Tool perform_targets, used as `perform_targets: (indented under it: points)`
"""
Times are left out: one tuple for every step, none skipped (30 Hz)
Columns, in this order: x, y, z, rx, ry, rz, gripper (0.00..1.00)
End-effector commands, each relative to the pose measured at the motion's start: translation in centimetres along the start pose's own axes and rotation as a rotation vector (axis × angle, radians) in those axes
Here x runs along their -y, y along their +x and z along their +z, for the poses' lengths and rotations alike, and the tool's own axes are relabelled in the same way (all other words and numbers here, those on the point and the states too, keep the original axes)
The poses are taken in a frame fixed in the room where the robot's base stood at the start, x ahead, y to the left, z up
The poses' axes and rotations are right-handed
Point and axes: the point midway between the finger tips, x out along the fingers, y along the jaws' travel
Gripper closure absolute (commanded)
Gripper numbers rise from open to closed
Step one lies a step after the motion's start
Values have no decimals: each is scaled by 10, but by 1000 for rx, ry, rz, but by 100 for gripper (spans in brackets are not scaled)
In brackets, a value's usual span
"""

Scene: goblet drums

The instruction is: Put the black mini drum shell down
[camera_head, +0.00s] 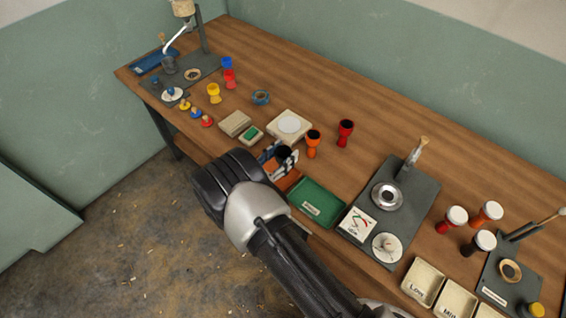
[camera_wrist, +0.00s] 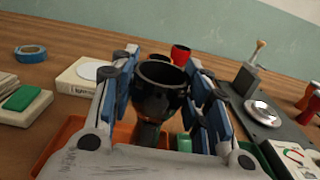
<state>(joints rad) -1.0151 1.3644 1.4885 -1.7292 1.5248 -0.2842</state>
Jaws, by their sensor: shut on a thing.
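My gripper (camera_head: 278,158) is shut on the black mini drum shell (camera_head: 285,153), near the front edge of the bench. In the wrist view the black shell (camera_wrist: 158,92) stands upright between the blue finger pads, its open bowl facing up. Its lower part narrows toward an orange tray (camera_wrist: 122,133) below. I cannot tell whether its foot touches the tray. In the head view the orange tray (camera_head: 289,181) is mostly hidden by my gripper and arm.
A green tray (camera_head: 317,202) lies right of the orange one. An orange shell (camera_head: 313,141) and a red shell (camera_head: 345,132) stand behind. A white-disc scale (camera_head: 289,125), a green-topped block (camera_head: 250,134) and a dark press station (camera_head: 415,190) are nearby. The bench's back middle is clear.

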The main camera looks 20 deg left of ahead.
Motion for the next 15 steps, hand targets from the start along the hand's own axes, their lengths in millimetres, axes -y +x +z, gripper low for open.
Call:
perform_targets:
  points:
    - [0, 0, -8, 0, -1, 0, 85]
    - [1, 0, -13, -1, -2, 0, 85]
    - [1, 0, -20, -1, -3, 0, 85]
    - [1, 0, -25, 0, -2, 0, 85]
    - [1, 0, -30, 0, -2, 0, 85]
    - [1, 0, -35, 0, -2, 0, 85]
    - [1, 0, -37, 0, -1, 0, 85]
    - [0, 0, -39, 0, -1, 0, 85]
    - [0, 0, -39, 0, 0, 0, 85]
    - [0, 0, -38, 0, 0, 0, 85]
    - [0, 0, -38, 0, 0, 0, 85]
    - [0, 0, -37, 0, 0, 0, 85]
    - [0, 0, -37, 0, 0, 0, 85]
    - [0, 0, -37, 0, 0, 0, 85]
    - [0, 0, -38, 0, 0, 0, 85]
